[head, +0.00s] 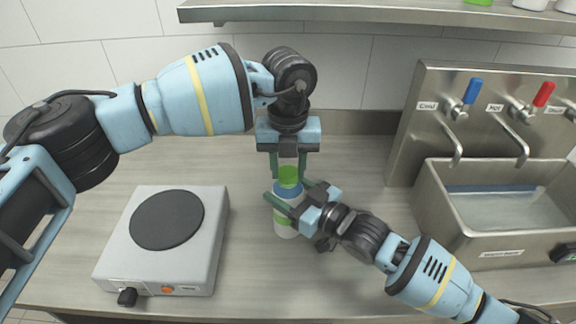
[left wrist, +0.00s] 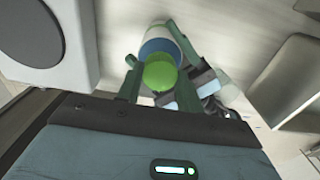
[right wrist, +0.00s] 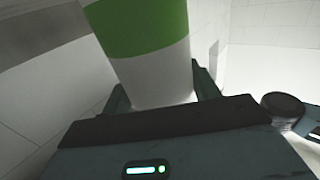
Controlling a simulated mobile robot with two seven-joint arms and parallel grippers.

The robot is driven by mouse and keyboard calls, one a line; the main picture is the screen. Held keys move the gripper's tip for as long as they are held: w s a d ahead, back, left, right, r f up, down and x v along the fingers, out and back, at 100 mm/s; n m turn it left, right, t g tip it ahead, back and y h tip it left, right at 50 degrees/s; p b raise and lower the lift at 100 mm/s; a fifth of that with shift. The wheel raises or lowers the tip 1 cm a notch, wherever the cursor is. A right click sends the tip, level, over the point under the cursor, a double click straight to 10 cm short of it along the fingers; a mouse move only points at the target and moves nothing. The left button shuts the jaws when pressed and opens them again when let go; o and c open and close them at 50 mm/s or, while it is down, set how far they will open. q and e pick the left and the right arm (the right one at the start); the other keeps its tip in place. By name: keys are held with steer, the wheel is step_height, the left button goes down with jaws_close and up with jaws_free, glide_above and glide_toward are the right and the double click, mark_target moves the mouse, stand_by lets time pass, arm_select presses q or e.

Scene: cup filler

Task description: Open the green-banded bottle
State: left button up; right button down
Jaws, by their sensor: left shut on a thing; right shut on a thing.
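The green-banded bottle (head: 284,229) stands upright on the counter, white with a blue upper part and a green cap (head: 289,176). Its green band shows large in the right wrist view (right wrist: 140,28). My left gripper (head: 288,172) points down from above and is shut on the green cap; in the left wrist view the cap (left wrist: 160,76) sits between its fingers. My right gripper (head: 287,191) reaches in from the lower right and is shut on the bottle's body, one finger on each side. Its fingers hide part of the body in the head view.
A hot plate (head: 208,240) with a dark round plate stands on the counter to the left. A steel sink (head: 430,200) with cold and hot taps is at the right. A shelf (head: 380,14) runs along the wall above. The counter (head: 250,285) in front of the bottle is clear.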

mark_target(288, 172)
arm_select(q)
steer(key=shift+r, duration=0.25)
steer(key=shift+r, duration=0.75)
steer(key=shift+r, duration=0.15)
steer(key=shift+r, duration=1.95)
arm_select(e)
steer(key=shift+c, duration=1.5)
jaws_free()
arm_select(q)
steer(key=shift+g, duration=0.3)
steer(key=f+b, duration=0.1)
steer(key=f, duration=0.3)
steer(key=shift+w, duration=0.2)
steer(key=shift+f, duration=0.15)
arm_select(e)
steer(key=v, duration=1.2)
